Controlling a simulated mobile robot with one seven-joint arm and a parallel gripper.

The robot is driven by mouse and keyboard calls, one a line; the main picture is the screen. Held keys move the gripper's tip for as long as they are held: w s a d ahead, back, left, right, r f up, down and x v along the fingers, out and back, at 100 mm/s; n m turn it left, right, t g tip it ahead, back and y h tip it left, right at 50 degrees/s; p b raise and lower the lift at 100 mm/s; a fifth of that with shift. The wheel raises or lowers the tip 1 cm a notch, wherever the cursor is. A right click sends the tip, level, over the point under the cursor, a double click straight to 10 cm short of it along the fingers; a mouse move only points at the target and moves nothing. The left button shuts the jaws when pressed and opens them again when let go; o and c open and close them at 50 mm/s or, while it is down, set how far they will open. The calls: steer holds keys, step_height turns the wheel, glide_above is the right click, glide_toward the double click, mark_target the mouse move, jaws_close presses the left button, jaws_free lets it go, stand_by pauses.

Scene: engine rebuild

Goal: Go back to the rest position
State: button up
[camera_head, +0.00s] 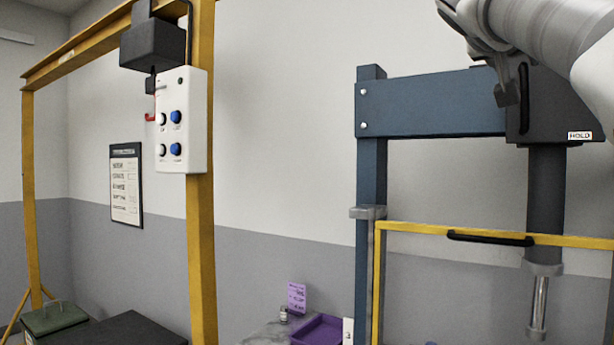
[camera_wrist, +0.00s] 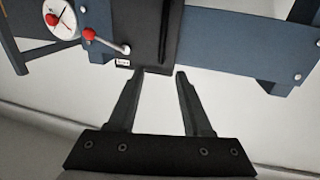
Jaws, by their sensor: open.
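My gripper (camera_wrist: 160,75) shows in the wrist view with its two dark fingers apart and nothing between them. Beyond the fingertips is the dark block of a blue press frame (camera_wrist: 228,42), with a round gauge (camera_wrist: 60,18) and a lever with a red knob (camera_wrist: 105,41). I cannot tell the distance from the fingertips to the press. In the head view my arm reaches in at the top right, in front of the upper part of the press frame (camera_head: 430,104). The gripper's fingers are not clear there.
A yellow guard bar with a black handle (camera_head: 490,238) crosses the press front. A yellow gantry (camera_head: 202,240) with a button panel (camera_head: 182,120) and dark hoist block (camera_head: 151,44) stands left. A purple tray (camera_head: 318,330) lies low in the middle. The wall between gantry and press is clear.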

steer(key=shift+f, duration=0.1)
steer(key=s+a+f+n+g+y, duration=0.1)
steer(key=s+a+f+n+y, duration=0.3)
steer(key=f, duration=0.8)
steer(key=s+a+f+n+g+y, duration=0.1)
steer(key=a+f+g+y, duration=0.15)
steer(key=a+f, duration=0.65)
steer(key=s+a+f+n+y, duration=0.1)
steer(key=s+f+n+y, duration=0.25)
steer(key=f, duration=1.25)
steer(key=s+a+f+g+y, duration=0.1)
steer(key=s+a+f, duration=0.2)
steer(key=f, duration=0.4)
steer(key=s+a+f+g+y, duration=0.2)
steer(key=s+f, duration=0.3)
steer(key=f, duration=0.3)
steer(key=shift+s+a+f+n, duration=0.15)
steer(key=shift+s+a+n, duration=0.3)
steer(key=shift+a, duration=0.4)
steer(key=shift+d, duration=0.1)
